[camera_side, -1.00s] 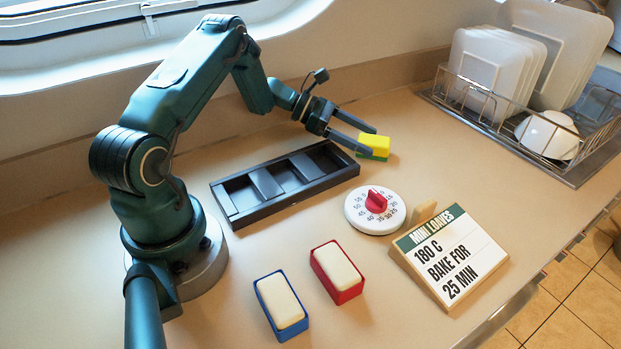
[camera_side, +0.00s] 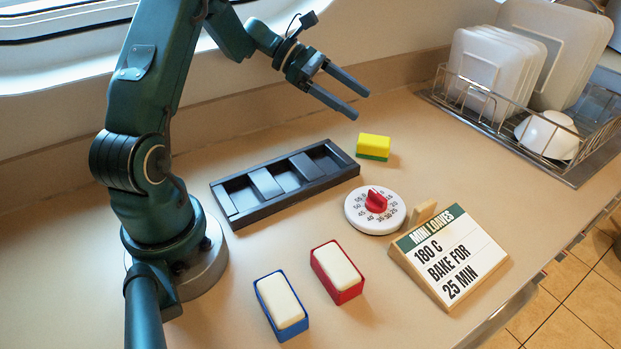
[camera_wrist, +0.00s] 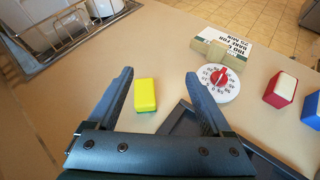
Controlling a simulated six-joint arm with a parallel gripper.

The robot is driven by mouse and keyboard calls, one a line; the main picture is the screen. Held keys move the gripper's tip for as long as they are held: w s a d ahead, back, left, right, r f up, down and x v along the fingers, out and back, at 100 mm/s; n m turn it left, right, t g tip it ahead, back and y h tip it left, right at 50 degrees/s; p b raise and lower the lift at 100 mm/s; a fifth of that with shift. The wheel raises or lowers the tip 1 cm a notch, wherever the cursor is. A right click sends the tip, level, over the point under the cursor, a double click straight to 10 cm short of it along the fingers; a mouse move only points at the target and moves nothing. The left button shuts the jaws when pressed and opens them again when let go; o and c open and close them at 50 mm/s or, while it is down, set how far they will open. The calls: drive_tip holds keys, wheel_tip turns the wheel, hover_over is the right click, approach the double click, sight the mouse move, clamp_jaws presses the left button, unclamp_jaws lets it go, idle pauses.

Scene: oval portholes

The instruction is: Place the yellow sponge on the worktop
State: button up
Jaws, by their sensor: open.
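The yellow sponge (camera_side: 374,145), with a green underside, lies flat on the beige worktop (camera_side: 400,120), just off the right end of the black tray. It also shows in the wrist view (camera_wrist: 145,95), between the two fingers in the picture but below them. My gripper (camera_side: 363,104) is open and empty, raised above the worktop behind the sponge and clear of it. Its fingers also show in the wrist view (camera_wrist: 164,82), spread apart.
A black divided tray (camera_side: 232,206) lies left of the sponge. A white timer with a red knob (camera_side: 376,208) stands in front. Beyond are a recipe sign (camera_side: 450,255), a blue box (camera_side: 281,302), a red box (camera_side: 337,270) and a dish rack (camera_side: 490,110).

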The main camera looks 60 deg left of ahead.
drive_tip(key=s+d+r+m+g+y, duration=0.3)
drive_tip(key=s+d+r+m+g, duration=0.15)
drive_tip(key=s+d+m, duration=0.7)
drive_tip(key=s+m+t+y, duration=0.2)
drive_tip(key=s+m+y, duration=0.4)
drive_tip(key=s+m, duration=0.3)
drive_tip(key=d+m, duration=0.1)
drive_tip(key=m, duration=0.3)
drive_tip(key=shift+s+f+y, duration=0.2)
drive_tip(key=shift+s+y, duration=0.1)
drive_tip(key=shift+s, duration=0.05)
